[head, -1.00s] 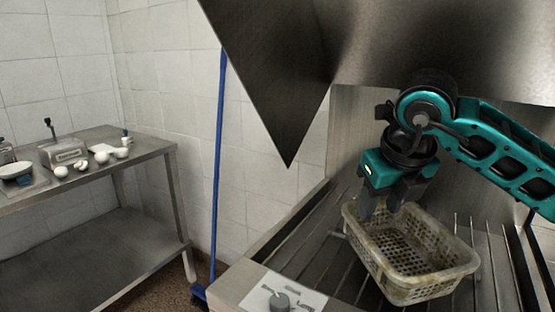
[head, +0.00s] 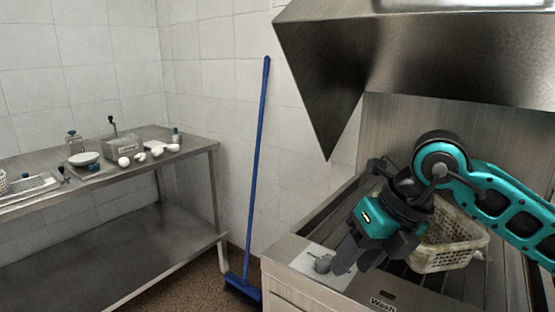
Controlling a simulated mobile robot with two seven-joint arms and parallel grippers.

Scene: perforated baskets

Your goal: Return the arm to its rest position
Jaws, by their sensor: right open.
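My right arm comes in from the right, teal and black. Its right gripper (head: 358,262) is open and empty, pointing down over the front edge of the metal counter, near the control panel. A pale perforated basket (head: 446,256) sits on the slatted rack to the right of the gripper, partly hidden behind my right arm and gripper. The gripper is apart from the basket's visible side. My left gripper is not in view.
A metal hood (head: 410,55) hangs above my arm. A slatted rack (head: 333,222) lies below. A steel table (head: 105,174) with small bowls stands left. A blue broom (head: 257,170) leans on the wall between. Floor there is free.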

